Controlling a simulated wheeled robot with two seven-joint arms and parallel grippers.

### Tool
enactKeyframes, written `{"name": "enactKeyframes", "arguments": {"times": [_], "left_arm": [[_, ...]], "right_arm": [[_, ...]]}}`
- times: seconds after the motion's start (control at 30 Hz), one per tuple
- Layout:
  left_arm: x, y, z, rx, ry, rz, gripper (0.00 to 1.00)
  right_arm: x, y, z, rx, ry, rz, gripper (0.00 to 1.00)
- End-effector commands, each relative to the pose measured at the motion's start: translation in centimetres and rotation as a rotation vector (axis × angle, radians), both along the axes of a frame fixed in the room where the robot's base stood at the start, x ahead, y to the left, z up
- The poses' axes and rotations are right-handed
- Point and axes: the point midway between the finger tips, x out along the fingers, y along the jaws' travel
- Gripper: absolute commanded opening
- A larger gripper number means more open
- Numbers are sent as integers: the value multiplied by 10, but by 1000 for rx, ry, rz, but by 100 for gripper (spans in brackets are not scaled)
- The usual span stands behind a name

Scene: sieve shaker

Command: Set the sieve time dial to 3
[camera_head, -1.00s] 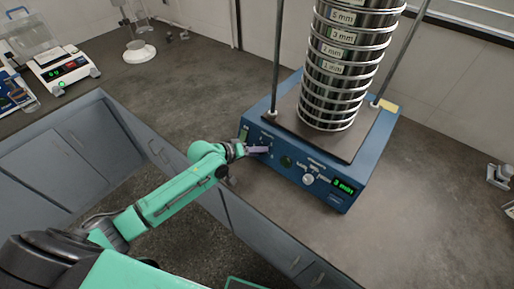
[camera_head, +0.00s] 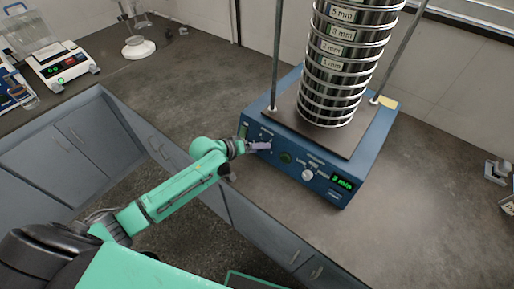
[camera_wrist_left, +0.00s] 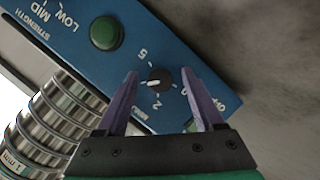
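The blue sieve shaker (camera_head: 365,170) stands on the counter with its control panel facing me. In the left wrist view, the black time dial (camera_wrist_left: 160,77) sits between the two purple fingers of my left gripper (camera_wrist_left: 160,73). The fingers are open, with a gap to the dial on each side. The dial's white mark points left and slightly down, between the printed 2 and 5. The left finger covers part of the scale there. In the head view my left gripper (camera_head: 262,147) is at the panel's left part and hides the dial.
A green button (camera_head: 286,158) and a pale strength knob (camera_head: 307,175) are right of my left gripper on the panel. A sieve stack (camera_head: 340,70) stands between two rods on top. A white balance (camera_head: 63,68) is far left.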

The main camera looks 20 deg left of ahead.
Motion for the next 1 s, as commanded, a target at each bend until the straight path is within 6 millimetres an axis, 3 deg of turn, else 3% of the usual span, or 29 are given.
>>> {"name": "enactKeyframes", "arguments": {"times": [0.27, 0.7, 1.0], "left_arm": [[-9, 8, 8, 1, -1, 2, 69], [-82, 61, 70, 4, 4, -3, 69], [-95, 72, 83, 1, 0, -1, 69]], "right_arm": [[0, 0, 0, 0, 0, 0, 0], [0, 1, 1, 1, 0, 0, 0], [0, 1, 5, 1, 0, 0, 0]]}}
